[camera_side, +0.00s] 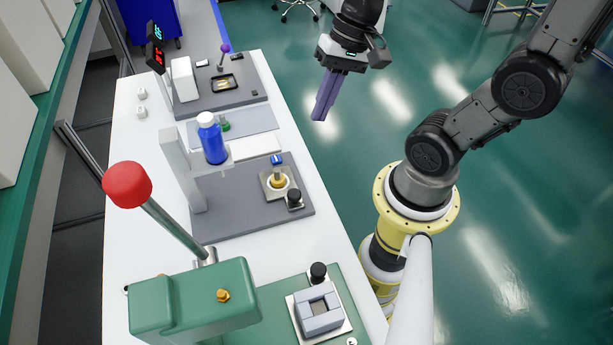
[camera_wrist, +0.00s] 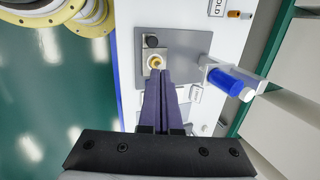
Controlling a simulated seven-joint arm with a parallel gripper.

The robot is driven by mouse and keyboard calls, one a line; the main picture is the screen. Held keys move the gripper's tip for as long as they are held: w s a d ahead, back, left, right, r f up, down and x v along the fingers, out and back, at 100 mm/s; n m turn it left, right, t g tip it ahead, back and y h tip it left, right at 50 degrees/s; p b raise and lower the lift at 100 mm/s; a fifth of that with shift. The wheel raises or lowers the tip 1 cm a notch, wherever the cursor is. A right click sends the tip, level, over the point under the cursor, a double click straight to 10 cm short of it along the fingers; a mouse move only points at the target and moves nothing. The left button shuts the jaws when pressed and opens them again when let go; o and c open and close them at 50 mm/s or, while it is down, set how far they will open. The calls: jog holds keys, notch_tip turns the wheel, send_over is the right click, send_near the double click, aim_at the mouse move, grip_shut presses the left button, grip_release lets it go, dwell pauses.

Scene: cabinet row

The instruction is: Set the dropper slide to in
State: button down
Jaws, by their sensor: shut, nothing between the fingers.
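The dropper station is a grey base plate (camera_side: 235,228) with an upright stand holding a blue bottle with a white cap (camera_side: 211,140). The slide (camera_side: 267,190) is a small pale plate carrying a yellow cup (camera_side: 278,182), with a black knob (camera_side: 295,196) beside it. The slide sits at the plate's right side, apart from the bottle. The wrist view also shows the knob (camera_wrist: 151,41), the cup (camera_wrist: 155,62) and the bottle (camera_wrist: 226,83). My gripper (camera_side: 320,117) is shut and empty, raised beyond the bench's right edge. Its purple fingertips (camera_wrist: 163,73) overlap the view just below the cup.
A green press (camera_side: 190,300) with a red-balled lever (camera_side: 128,185) stands in front. A grey block on a slide (camera_side: 320,312) lies beside it. Another station with a purple-knobbed stick (camera_side: 225,48) stands behind.

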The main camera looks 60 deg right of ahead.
jog(key=s+d+f+m+y, duration=0.1)
jog(key=d+f+m+y, duration=0.3)
jog(key=d+f+m, duration=0.65)
jog(key=shift+m, duration=0.95)
jog(key=x, duration=1.2)
jog(key=shift+s+a, duration=0.15)
jog(key=shift+a, duration=0.4)
jog(key=shift+w+a+f, duration=0.1)
jog(key=shift+w+a, duration=0.05)
jog(key=shift+a, duration=0.35)
jog(key=shift+w+a, duration=0.2)
jog(key=shift+a, duration=0.25)
jog(key=shift+w+a+f, duration=0.1)
jog(key=shift+w+a, duration=0.2)
jog(key=shift+a, duration=0.45)
send_over(255, 208)
jog(key=shift+a, duration=0.1)
